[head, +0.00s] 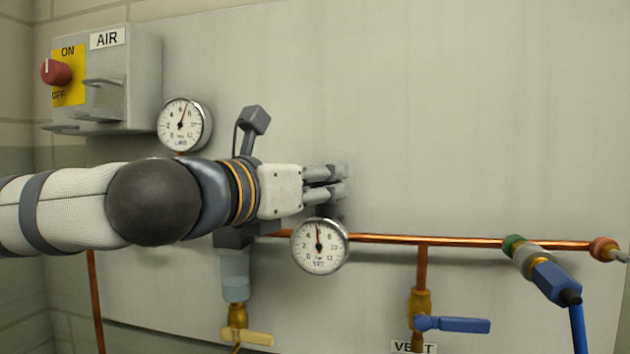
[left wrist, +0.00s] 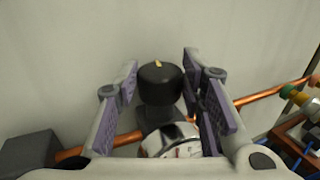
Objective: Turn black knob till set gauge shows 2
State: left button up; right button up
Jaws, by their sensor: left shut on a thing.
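The black knob (left wrist: 160,85) shows in the left wrist view, upright with a small yellow mark on its top, above the copper pipe. My left gripper (head: 338,181) has its fingers on either side of it and is shut on it. In the head view the fingers and arm hide most of the knob. The set gauge (head: 319,246) is just below the fingers; its needle points nearly straight up, between 4 and 8, roughly 5 to 6. My right gripper is in neither view.
A second gauge (head: 180,126) is at upper left, beside the AIR box (head: 130,75) with its red switch (head: 56,72). The copper pipe (head: 470,241) runs right to a blue hose fitting (head: 553,280). A blue vent handle (head: 455,325) is below. The wall above is clear.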

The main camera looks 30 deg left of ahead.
aim_at(339, 181)
pick_arm(q)
jog(key=n+y, duration=0.2)
jog(key=y, duration=0.1)
jog(key=d+n+y, duration=0.1)
jog(key=n+y, duration=0.1)
jog(key=y, duration=0.2)
jog(key=shift+d, duration=0.1)
jog(key=n+g+y, duration=0.1)
jog(key=y, duration=0.1)
jog(key=n+g+y, duration=0.1)
jog(key=n+y, duration=0.1)
jog(key=n+g+y, duration=0.1)
jog(key=n+y, duration=0.1)
jog(key=shift+w+d+g+y, duration=0.25)
jog(key=shift+d+g+y, duration=0.05)
jog(key=shift+d+g, duration=0.1)
jog(key=n+g+y, duration=0.4)
jog(key=g, duration=0.1)
jog(key=shift+w+d+n, duration=0.25)
jog(key=shift+w+n, duration=0.05)
jog(key=shift+w+f+n+g+y, duration=0.15)
jog(key=shift+n+g+y, duration=0.45)
jog(key=shift+n+g, duration=0.7)
jog(key=shift+w+r+n+g+y, duration=0.2)
jog(key=shift+n+g+y, duration=0.45)
jog(key=shift+g, duration=1.15)
jog(key=shift+f, duration=0.2)
jog(key=o, duration=1.1)
jog(key=shift+r, duration=0.1)
jog(key=shift+o, duration=0.2)
